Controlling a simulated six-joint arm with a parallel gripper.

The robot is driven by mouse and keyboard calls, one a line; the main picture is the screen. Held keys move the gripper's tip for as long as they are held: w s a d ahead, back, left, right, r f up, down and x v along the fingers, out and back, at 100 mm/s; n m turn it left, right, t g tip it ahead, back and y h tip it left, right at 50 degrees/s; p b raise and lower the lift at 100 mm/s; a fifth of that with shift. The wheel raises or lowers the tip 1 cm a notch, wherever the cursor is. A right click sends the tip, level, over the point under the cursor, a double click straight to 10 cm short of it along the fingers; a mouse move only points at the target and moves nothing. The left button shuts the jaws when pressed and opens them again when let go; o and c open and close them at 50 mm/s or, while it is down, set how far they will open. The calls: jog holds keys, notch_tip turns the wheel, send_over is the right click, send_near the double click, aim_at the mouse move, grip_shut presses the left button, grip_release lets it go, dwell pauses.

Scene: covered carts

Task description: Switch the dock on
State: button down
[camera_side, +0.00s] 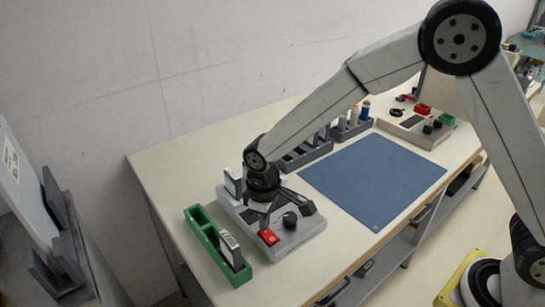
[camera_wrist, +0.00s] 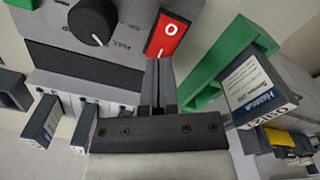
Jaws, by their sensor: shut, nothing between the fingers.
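The dock (camera_side: 303,236) is a light grey box near the front left of the bench, with a black knob (camera_side: 290,220) and a red rocker switch (camera_side: 269,237). In the wrist view the switch (camera_wrist: 167,37) shows a white O at its far end and an I mark at its near end, beside the knob (camera_wrist: 92,22). My gripper (camera_wrist: 159,62) is shut and empty, its fingertips right at the I end of the switch. I cannot tell if they touch it. In the side view my gripper (camera_side: 264,225) points down over the switch and partly covers the dock.
A green tray (camera_side: 204,238) holding a labelled battery block (camera_side: 231,250) stands close left of the dock. A blue mat (camera_side: 374,180) lies clear to the right. Racks (camera_side: 307,152) and another device (camera_side: 415,128) stand behind.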

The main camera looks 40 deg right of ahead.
jog(key=shift+f, duration=0.7)
dwell(0.6)
jog(key=shift+r, duration=3.5)
jog(key=s+d+m+t, duration=0.1)
jog(key=s+d+m, duration=0.2)
jog(key=s+d, duration=0.3)
jog(key=s+d+m+t, duration=0.1)
jog(key=s+d+m, duration=0.2)
jog(key=s+d, duration=0.4)
jog(key=d, duration=0.4)
jog(key=shift+s+d+f+t, duration=0.2)
jog(key=shift+d+f+t, duration=0.1)
jog(key=shift+d+f, duration=0.1)
